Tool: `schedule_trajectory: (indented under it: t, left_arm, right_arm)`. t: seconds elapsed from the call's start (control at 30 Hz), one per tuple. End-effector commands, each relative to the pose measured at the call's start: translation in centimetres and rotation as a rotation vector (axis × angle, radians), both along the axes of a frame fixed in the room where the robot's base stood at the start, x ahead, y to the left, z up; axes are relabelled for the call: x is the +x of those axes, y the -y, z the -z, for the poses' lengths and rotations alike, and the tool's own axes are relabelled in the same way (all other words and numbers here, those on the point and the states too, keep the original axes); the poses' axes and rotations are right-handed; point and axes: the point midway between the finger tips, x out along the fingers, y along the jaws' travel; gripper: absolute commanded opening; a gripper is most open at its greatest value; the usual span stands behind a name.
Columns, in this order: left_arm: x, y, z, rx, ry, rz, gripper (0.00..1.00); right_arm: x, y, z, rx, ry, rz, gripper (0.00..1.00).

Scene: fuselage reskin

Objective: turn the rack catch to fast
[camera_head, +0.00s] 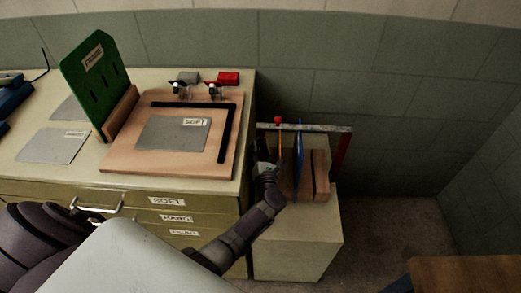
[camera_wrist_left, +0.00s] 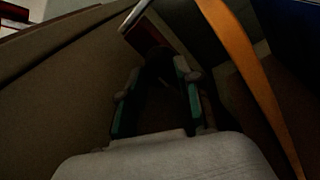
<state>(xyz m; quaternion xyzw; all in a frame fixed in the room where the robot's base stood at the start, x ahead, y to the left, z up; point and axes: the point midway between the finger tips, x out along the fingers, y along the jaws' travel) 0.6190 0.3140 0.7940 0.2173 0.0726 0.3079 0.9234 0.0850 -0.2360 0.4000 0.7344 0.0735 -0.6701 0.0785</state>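The rack stands on the low cabinet at the right in the head view. It has a pale bar (camera_head: 315,128) across its top, a blue panel (camera_head: 299,160), an orange strip (camera_head: 280,150) and wooden blocks (camera_head: 320,175). A red knob (camera_head: 278,120) sits at the bar's left end; it may be the catch, but its setting cannot be read. My left gripper (camera_head: 265,168) is left of the orange strip, below the knob. In the left wrist view its green-padded fingers (camera_wrist_left: 159,68) are apart with nothing clearly held. The orange strip (camera_wrist_left: 250,70) passes to their right. My right gripper is not visible.
A drawer cabinet (camera_head: 215,190) stands left of the rack. On it are a wooden board (camera_head: 125,160) with a grey SOFT sheet (camera_head: 172,134), a green upright panel (camera_head: 88,75) and a red block (camera_head: 228,78). A wooden surface (camera_head: 465,275) is at lower right.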

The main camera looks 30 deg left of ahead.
Motion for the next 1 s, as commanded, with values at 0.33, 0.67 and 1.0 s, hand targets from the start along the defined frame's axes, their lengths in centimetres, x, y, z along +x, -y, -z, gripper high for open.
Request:
schedule_trajectory:
  t: [0.33, 0.67, 1.0]
  left_arm:
    - [0.0, 0.0, 0.2, 0.034, -0.017, -0.002, 0.0]
    - [-0.1, -0.1, 0.4, 0.219, -0.104, -0.003, 0.0]
    - [-0.1, -0.1, 0.4, 0.436, -0.209, -0.002, 0.0]
  right_arm:
    - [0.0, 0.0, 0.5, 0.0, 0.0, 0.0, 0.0]
    - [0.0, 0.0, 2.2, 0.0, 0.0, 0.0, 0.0]
    - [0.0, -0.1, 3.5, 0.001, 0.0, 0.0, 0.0]
